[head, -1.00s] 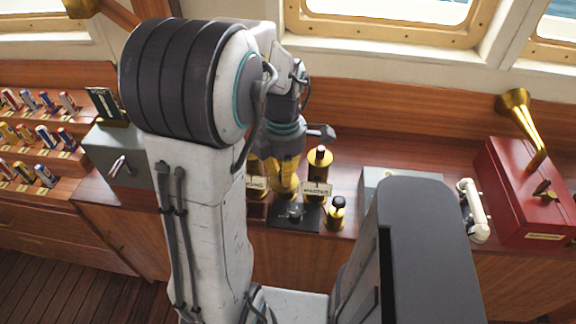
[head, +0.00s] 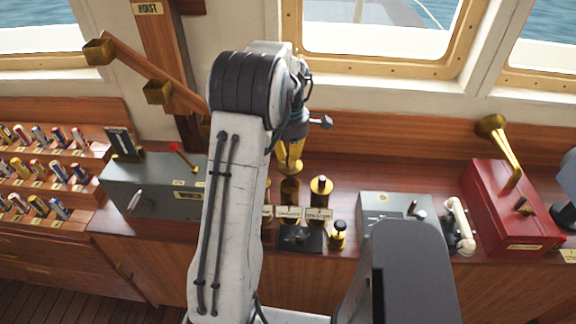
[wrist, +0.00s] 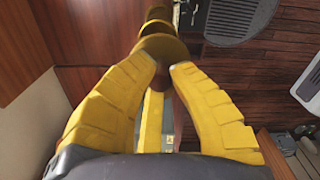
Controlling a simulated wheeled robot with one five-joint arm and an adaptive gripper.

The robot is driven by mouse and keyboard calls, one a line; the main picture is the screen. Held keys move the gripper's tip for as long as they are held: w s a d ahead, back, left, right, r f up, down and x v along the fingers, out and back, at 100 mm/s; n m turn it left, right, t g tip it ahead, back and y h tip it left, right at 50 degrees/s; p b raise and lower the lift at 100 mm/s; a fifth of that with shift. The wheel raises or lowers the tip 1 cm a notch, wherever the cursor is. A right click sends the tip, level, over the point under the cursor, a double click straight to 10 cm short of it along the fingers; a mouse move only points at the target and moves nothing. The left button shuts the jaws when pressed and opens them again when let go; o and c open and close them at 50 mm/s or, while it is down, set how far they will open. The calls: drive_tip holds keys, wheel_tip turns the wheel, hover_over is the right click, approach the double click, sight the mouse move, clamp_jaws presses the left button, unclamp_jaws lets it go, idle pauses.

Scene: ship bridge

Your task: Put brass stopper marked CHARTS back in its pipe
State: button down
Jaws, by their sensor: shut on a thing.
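My gripper (head: 290,160) is raised above the row of brass pipes at the middle of the counter. The right pipe (head: 321,190) has a dark knob on top. The left pipe is mostly hidden by my arm. Small pale labels (head: 318,214) sit at the pipes' front; the lettering is too small to be sure of.
A small brass piece with a black knob (head: 338,236) stands right of a dark plate (head: 300,239). A grey box (head: 385,208), white handset (head: 459,225) and red box (head: 512,205) are right. A grey lever box (head: 150,190) is left. Windows are behind.

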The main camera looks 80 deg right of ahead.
drive_tip(key=shift+d+f, duration=0.1)
drive_tip(key=shift+d, duration=0.05)
drive_tip(key=shift+f, duration=0.1)
drive_tip(key=shift+f+b, duration=2.85)
drive_tip(key=shift+f, duration=0.55)
drive_tip(key=c, duration=1.2)
unclamp_jaws()
wheel_tip(320, 180, up, 12)
drive_tip(key=shift+m, duration=0.4)
